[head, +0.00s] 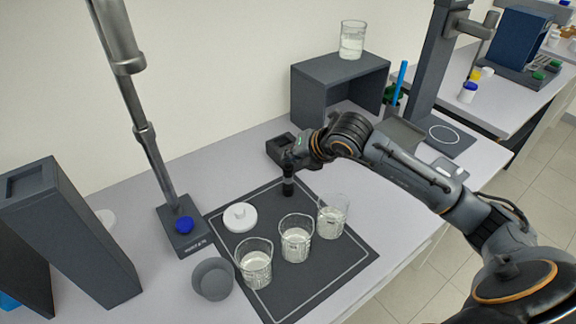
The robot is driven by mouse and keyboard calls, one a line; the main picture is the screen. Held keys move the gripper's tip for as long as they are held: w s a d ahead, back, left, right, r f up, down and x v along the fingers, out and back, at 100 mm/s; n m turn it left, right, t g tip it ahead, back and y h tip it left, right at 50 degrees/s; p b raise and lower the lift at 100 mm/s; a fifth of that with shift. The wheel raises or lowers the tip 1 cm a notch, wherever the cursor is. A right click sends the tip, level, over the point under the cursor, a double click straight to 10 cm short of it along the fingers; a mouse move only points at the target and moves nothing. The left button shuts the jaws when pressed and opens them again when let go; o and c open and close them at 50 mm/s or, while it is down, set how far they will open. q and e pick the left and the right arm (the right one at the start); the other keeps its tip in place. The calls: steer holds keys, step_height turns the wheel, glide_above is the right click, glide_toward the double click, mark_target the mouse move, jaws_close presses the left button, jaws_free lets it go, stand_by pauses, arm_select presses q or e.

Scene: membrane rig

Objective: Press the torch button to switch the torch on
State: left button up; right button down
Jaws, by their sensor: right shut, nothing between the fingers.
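A small black upright cylinder, which looks like the torch (288,186), stands near the back edge of the dark mat in the head view. My right gripper (289,166) is shut and empty, reaching in from the right directly over the top of the torch. The fingertips are small and dark here, and I cannot tell whether they touch it. The torch button is hidden at the top under the gripper. No light from the torch can be made out. My left gripper is not in view.
Several glass beakers (296,238) stand on the dark mat (322,270), near a white round lid (240,217). A grey cup (212,279) and a stand with a blue knob (184,225) are left. A dark box (279,150) lies behind the gripper; a shelf (338,85) stands further back.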

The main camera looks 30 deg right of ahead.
mark_target(290, 166)
steer(key=shift+f+b, duration=0.4)
steer(key=shift+b, duration=0.25)
stand_by(0.7)
steer(key=shift+r, duration=0.15)
steer(key=shift+r+p, duration=0.35)
steer(key=shift+r, duration=0.4)
step_height(290, 166, up, 6)
steer(key=p, duration=0.3)
